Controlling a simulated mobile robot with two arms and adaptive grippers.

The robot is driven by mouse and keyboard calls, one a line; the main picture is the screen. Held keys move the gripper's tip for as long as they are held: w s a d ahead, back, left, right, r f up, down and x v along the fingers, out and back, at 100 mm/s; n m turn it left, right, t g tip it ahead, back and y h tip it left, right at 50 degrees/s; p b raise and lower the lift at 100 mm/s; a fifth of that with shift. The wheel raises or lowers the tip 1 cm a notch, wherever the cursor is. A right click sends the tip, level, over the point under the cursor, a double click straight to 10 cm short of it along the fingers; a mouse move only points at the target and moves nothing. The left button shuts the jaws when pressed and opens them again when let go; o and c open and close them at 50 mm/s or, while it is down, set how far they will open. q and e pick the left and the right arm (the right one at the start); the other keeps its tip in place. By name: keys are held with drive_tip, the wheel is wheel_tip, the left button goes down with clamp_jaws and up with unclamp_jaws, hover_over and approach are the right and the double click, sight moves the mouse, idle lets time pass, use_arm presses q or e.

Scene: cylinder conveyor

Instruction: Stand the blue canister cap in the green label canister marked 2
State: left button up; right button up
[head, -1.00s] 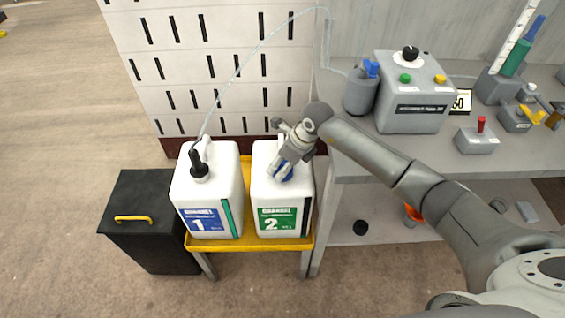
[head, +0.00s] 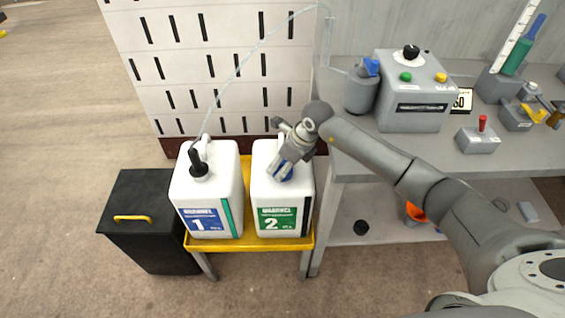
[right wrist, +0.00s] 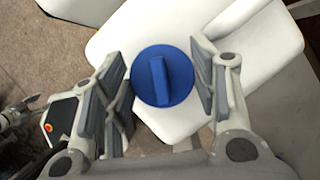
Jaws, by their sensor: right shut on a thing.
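The white canister with the green label marked 2 (head: 283,217) stands upright on the yellow-topped stand. My right gripper (head: 286,170) is over its top and shut on the blue cap (head: 283,173). In the right wrist view, the round blue cap (right wrist: 163,76) with its raised bar sits between the two fingers of my right gripper (right wrist: 163,82). The white canister top (right wrist: 262,48) lies behind the cap. The canister's opening is hidden, and I cannot tell whether the cap touches it. My left gripper is not in view.
A canister with a blue label marked 1 (head: 205,222) stands close on the left, with a pump and hose on top. A black bin (head: 140,200) is farther left. The grey bench (head: 360,150) on the right carries several devices. A slotted white panel (head: 220,60) is behind.

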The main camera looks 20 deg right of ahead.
drive_tip(key=o, duration=1.2)
drive_tip(key=shift+c, duration=0.2)
drive_tip(key=v, duration=1.2)
